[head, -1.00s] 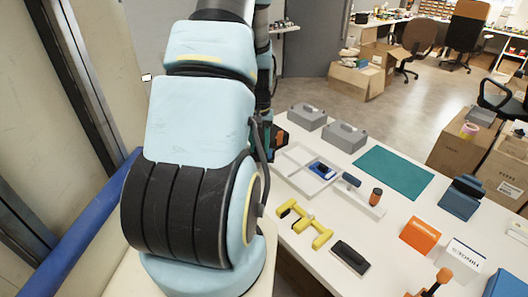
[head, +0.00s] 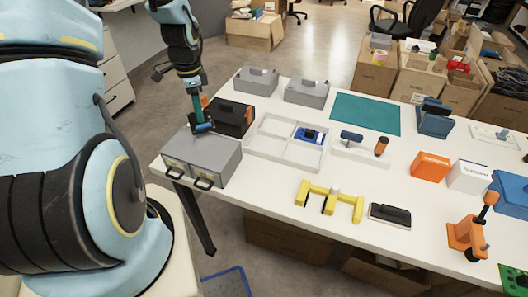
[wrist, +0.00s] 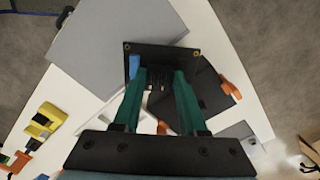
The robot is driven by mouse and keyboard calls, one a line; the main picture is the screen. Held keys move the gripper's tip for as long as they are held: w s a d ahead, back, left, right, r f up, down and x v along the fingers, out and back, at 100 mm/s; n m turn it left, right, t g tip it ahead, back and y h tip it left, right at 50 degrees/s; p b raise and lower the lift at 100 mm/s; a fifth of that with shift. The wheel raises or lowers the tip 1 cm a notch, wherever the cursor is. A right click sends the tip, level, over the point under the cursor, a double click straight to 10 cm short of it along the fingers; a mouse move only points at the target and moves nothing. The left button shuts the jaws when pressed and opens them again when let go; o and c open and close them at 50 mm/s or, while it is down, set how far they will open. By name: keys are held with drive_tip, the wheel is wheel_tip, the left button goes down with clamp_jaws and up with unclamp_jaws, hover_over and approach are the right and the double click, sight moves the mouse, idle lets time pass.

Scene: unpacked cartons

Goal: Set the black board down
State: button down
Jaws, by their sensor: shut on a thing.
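The black board (wrist: 172,56) is a dark flat plate with small holes at its corners and a blue part near its left edge, in the wrist view. My gripper (wrist: 160,80) is shut on it, its teal fingers at the board's near side. In the head view my gripper (head: 199,118) points down over the grey drawer unit (head: 200,150), near its back edge. The board (head: 204,127) shows there only as a small dark and blue piece at the fingertips. I cannot tell whether it touches the unit's top.
A black case with orange parts (head: 232,116) stands close behind the drawer unit. A white divided tray (head: 268,146) is to the right. A teal mat (head: 365,113) lies bare farther right. Yellow tool (head: 330,200) and black eraser-like block (head: 390,214) lie near the front edge.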

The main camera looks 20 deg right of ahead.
drive_tip(key=s+d+m+b, duration=0.35)
drive_tip(key=d+m, duration=0.55)
drive_tip(key=m, duration=0.4)
drive_tip(key=s+d+m+b, duration=0.3)
drive_tip(key=s+d+m, duration=0.2)
drive_tip(key=d+m, duration=0.65)
drive_tip(key=f, duration=0.3)
drive_tip(key=a+f+m, duration=0.1)
drive_tip(key=f, duration=0.2)
drive_tip(key=a+f+m+p, duration=0.1)
drive_tip(key=f, duration=0.2)
drive_tip(key=shift+w+a+f, duration=0.15)
drive_tip(key=shift+w+a, duration=0.05)
drive_tip(key=shift+c, duration=2.2)
unclamp_jaws()
drive_tip(key=shift+f, duration=0.1)
wheel_tip(320, 180, up, 12)
